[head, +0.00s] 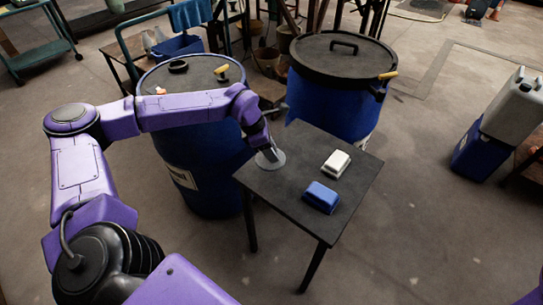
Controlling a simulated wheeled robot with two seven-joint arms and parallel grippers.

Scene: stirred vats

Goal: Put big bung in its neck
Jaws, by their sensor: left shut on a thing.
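My left gripper (265,148) reaches over the left edge of the small dark table. It is shut on a grey round piece with a wide flange (272,160), which looks like the big bung. The piece is at the tabletop; I cannot tell whether it touches it. The blue drum (198,160) stands left of the table, partly behind my arm. Its top shows a black round fitting (178,66), which may be a neck or a cap, and a small yellow-handled item (222,72). My right gripper is not in view.
The dark table (310,215) also bears a white block (336,163) and a blue block (321,197). A second blue drum with a black handled lid (342,58) stands behind it. A grey jerrycan (515,108) stands at right. The floor at lower right is clear.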

